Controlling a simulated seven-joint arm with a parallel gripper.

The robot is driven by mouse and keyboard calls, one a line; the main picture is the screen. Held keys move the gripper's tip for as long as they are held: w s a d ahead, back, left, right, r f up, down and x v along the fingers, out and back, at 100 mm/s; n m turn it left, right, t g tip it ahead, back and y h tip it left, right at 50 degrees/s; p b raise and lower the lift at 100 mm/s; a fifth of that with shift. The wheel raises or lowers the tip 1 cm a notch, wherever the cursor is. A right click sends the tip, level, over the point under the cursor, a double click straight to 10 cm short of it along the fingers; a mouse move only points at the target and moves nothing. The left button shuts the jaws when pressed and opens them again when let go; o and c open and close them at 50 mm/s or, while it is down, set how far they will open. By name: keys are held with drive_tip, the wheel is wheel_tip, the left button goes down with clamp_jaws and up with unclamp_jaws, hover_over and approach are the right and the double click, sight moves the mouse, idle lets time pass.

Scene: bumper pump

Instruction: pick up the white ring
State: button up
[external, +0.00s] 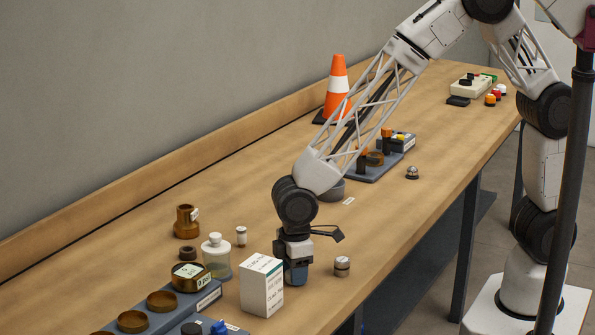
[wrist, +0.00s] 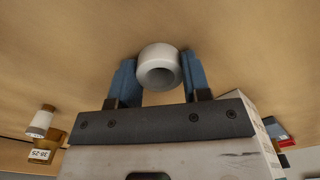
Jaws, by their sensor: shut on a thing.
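The white ring (wrist: 158,66) shows in the wrist view between the two blue fingertips of my gripper (wrist: 158,78). It is a thick, pale ring with its hole turned towards the camera. Both fingers press on its sides. In the external view my gripper (external: 296,275) points down, low over the front part of the bench, just right of the white box. The ring cannot be made out there, hidden by the gripper and the box. I cannot tell whether the ring touches the bench.
The white box (external: 262,288) stands close on the left of my gripper. A metal-capped cylinder (external: 342,266) stands to the right. A clear bottle (external: 216,258) and brass cups (external: 161,301) are further left. An orange cone (external: 336,88) stands at the back. Bench behind the gripper is mostly clear.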

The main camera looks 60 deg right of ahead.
wheel_tip(320, 180, up, 10)
idle(0.7)
